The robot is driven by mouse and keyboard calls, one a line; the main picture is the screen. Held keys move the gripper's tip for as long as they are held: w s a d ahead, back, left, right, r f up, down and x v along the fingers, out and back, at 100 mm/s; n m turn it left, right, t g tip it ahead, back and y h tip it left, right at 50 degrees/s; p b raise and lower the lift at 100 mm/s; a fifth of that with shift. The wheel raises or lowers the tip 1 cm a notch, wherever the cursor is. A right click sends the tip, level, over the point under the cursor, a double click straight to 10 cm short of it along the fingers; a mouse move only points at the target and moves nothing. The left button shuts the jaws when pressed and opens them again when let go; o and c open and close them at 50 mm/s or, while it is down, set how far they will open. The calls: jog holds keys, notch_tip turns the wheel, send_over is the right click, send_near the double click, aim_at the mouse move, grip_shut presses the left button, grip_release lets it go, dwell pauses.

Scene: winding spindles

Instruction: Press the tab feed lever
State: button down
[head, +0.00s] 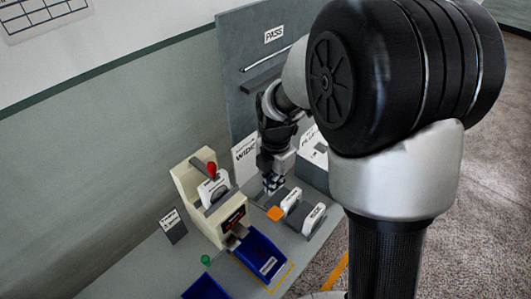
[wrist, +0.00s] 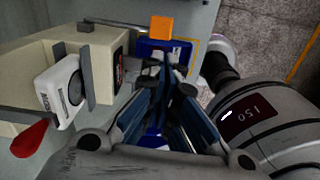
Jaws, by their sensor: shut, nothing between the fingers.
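A cream machine (head: 195,190) stands on the grey bench with a red-knobbed lever (head: 211,168) on its upper part. In the wrist view the red knob (wrist: 30,138) is at the lower left, beside a white label piece (wrist: 62,90). My gripper (head: 272,186) is shut and empty, pointing down over the bench, to the right of the machine and apart from the lever. Its dark fingers (wrist: 168,75) fill the middle of the wrist view.
A blue bin (head: 262,256) sits before the machine, another blue bin (head: 206,287) at the bottom edge. An orange block (head: 276,213) and white-labelled holders (head: 313,217) are close to my gripper. A green knob (head: 206,260) is left of the bin. A grey panel (head: 235,80) stands behind.

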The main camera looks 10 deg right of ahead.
aim_at(273, 215)
jog(key=shift+w+d+f+n, duration=0.15)
jog(key=shift+w+f+n, duration=0.15)
jog(key=shift+f+n, duration=0.25)
notch_tip(273, 215, down, 14)
jog(key=b, duration=0.2)
jog(key=shift+b, duration=0.35)
